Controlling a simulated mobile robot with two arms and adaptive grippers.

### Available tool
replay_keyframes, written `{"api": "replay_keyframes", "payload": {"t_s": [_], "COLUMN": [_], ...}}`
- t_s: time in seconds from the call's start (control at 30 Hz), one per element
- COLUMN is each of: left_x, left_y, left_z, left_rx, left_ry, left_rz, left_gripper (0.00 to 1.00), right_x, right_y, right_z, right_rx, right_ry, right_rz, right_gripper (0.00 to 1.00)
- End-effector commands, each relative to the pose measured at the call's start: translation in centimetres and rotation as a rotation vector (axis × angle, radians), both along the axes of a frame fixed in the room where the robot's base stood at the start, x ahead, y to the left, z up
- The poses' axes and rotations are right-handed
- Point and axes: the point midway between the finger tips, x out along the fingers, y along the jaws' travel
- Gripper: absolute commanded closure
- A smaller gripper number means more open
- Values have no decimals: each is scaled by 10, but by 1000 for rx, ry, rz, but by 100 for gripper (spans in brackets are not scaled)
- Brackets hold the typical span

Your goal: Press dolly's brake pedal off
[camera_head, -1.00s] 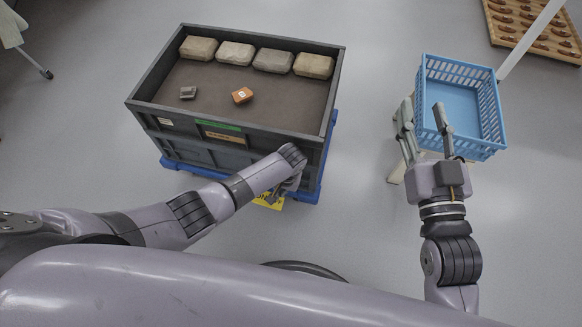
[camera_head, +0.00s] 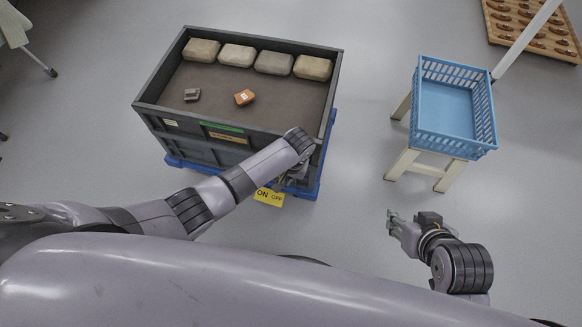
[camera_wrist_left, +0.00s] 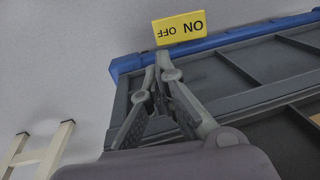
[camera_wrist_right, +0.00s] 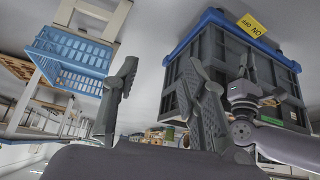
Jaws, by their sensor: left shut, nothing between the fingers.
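The yellow brake pedal (camera_head: 269,197), marked ON and OFF, sticks out at the near edge of the blue dolly (camera_head: 310,192) under the grey crate. It also shows in the left wrist view (camera_wrist_left: 180,28) and the right wrist view (camera_wrist_right: 252,25). My left gripper (camera_head: 282,182) is shut and empty, low beside the crate's near wall. In the left wrist view its joined fingertips (camera_wrist_left: 163,60) lie close to the pedal's edge; I cannot tell whether they touch it. My right gripper (camera_head: 391,222) is open and empty in front of the stool, its spread fingers clear in the right wrist view (camera_wrist_right: 158,75).
The grey crate (camera_head: 187,132) holds several stone-like blocks (camera_head: 202,50), a grey piece (camera_head: 192,95) and an orange piece (camera_head: 244,97). A blue basket (camera_head: 455,145) stands on a pale stool (camera_head: 402,160) at right. The floor between is clear.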

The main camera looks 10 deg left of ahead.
Motion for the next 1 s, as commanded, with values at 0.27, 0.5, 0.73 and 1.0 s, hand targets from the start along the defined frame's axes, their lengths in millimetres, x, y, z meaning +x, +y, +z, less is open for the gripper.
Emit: {"api": "replay_keyframes", "payload": {"t_s": [0.27,0.5,0.73,1.0], "left_x": [0,0,0,0], "left_y": [-9,-14,-14,-14], "left_z": [43,65,66,66], "left_rx": [-1,-1,0,0], "left_ry": [-2,-1,0,0], "left_rz": [0,0,0,0], "left_gripper": [100,100,100,100], "right_x": [-58,-57,-57,-57], "right_y": [-17,-17,-17,-17], "right_z": [-4,4,4,4], "right_rx": [-55,-54,-54,-55], "right_ry": [267,265,264,264], "right_rz": [-22,-22,-22,-21], "right_gripper": [60,60,60,60]}}
